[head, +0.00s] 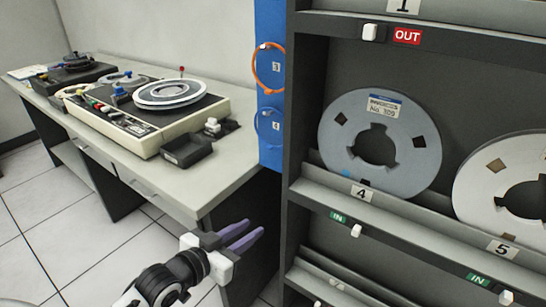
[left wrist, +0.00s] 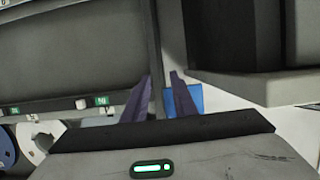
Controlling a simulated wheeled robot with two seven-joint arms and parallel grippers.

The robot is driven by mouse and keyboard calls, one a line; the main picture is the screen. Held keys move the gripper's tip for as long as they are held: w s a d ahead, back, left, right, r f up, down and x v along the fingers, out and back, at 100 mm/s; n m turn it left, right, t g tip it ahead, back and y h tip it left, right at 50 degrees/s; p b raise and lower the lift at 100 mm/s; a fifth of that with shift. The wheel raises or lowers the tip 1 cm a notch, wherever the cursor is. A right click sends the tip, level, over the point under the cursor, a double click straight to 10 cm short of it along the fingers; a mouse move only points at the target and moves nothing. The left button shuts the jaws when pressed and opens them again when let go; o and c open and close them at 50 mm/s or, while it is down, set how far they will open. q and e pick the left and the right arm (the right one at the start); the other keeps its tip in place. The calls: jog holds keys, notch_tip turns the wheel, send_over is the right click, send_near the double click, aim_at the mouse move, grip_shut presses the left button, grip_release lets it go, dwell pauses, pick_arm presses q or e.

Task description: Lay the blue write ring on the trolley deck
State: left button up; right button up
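The blue write ring (head: 258,123) hangs on a blue panel (head: 269,92) beside the rack, at the label 4. It is thin and close in colour to the panel. My left gripper (head: 254,229) has purple fingers, apart and with nothing between them. It is below the ring and in front of the desk's end, well clear of the ring. In the left wrist view the two fingers (left wrist: 161,80) are also apart, with a blue patch (left wrist: 185,100) beyond them; I cannot make out a ring there. I cannot make out the trolley deck. My right gripper is not in view.
An orange ring (head: 256,68) hangs above the blue one. A dark rack (head: 293,150) with tape reels (head: 340,150) stands at the right, its shelf edges protruding. A desk (head: 215,180) with tape machines stands at the left. Tiled floor is free at lower left.

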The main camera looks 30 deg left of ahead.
aim_at(267, 149)
pick_arm(q)
jog(key=w+a+r+t+b, duration=0.1)
jog(key=w+a+r+t, duration=0.15)
jog(key=r, duration=0.45)
jog(key=w+a+r+t+b, duration=0.1)
jog(key=w+a+r, duration=0.15)
jog(key=r, duration=0.35)
jog(key=w, duration=0.1)
jog(key=w+b, duration=0.1)
jog(key=w, duration=0.3)
jog(key=shift+w+d+f, duration=0.1)
jog(key=shift+w+d, duration=0.05)
jog(key=shift+d, duration=0.15)
jog(key=shift+w+d, duration=0.1)
jog(key=shift+w, duration=0.8)
jog(key=shift+w+d, duration=0.1)
jog(key=shift+w, duration=0.8)
grip_shut()
jog(key=shift+p, duration=0.35)
